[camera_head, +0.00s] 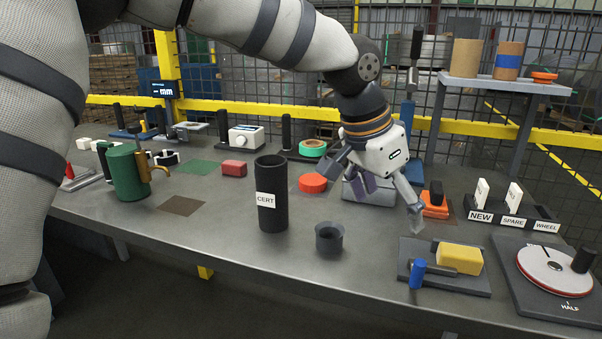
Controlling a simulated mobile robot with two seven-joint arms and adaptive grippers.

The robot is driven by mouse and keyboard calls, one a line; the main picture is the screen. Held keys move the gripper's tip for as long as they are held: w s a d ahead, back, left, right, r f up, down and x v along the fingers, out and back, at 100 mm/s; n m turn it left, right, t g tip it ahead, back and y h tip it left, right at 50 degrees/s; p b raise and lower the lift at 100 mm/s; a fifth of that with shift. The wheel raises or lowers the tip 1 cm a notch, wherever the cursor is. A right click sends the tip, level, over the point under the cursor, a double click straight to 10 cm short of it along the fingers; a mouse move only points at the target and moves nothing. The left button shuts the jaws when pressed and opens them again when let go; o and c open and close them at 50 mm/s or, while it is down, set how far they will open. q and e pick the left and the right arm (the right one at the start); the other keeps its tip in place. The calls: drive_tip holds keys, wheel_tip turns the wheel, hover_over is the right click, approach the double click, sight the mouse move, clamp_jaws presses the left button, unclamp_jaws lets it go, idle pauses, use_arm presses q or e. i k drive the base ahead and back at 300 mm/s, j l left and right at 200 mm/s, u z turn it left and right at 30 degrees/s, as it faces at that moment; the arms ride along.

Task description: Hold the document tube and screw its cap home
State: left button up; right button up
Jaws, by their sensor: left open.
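The document tube (271,213) is black, with a white CERT label, and stands upright on the bench. Its top end is uncovered. A short dark grey cup-shaped piece (329,240), which looks like the cap, stands on the bench to the right of the tube, apart from it. My left gripper (374,196) reaches down from above, behind and to the right of both. Its fingers are spread, with nothing seen between them, and it touches neither the tube nor the cap. My right gripper is not in view.
A red-orange disc (313,183) lies behind the tube and cap. A green mug-like vessel (126,172) stands at left. A grey plate with a yellow block (460,258) and a dial board (548,282) are at right. The bench's front edge in front of the tube is clear.

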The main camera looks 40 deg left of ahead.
sight(271, 171)
drive_tip(key=i+j, duration=0.1)
drive_tip(key=j, duration=0.25)
drive_tip(key=i+j, duration=0.15)
drive_tip(key=j, duration=0.2)
drive_tip(key=i+j, duration=0.1)
drive_tip(key=j, duration=0.25)
drive_tip(key=i+j, duration=0.15)
drive_tip(key=j, duration=0.2)
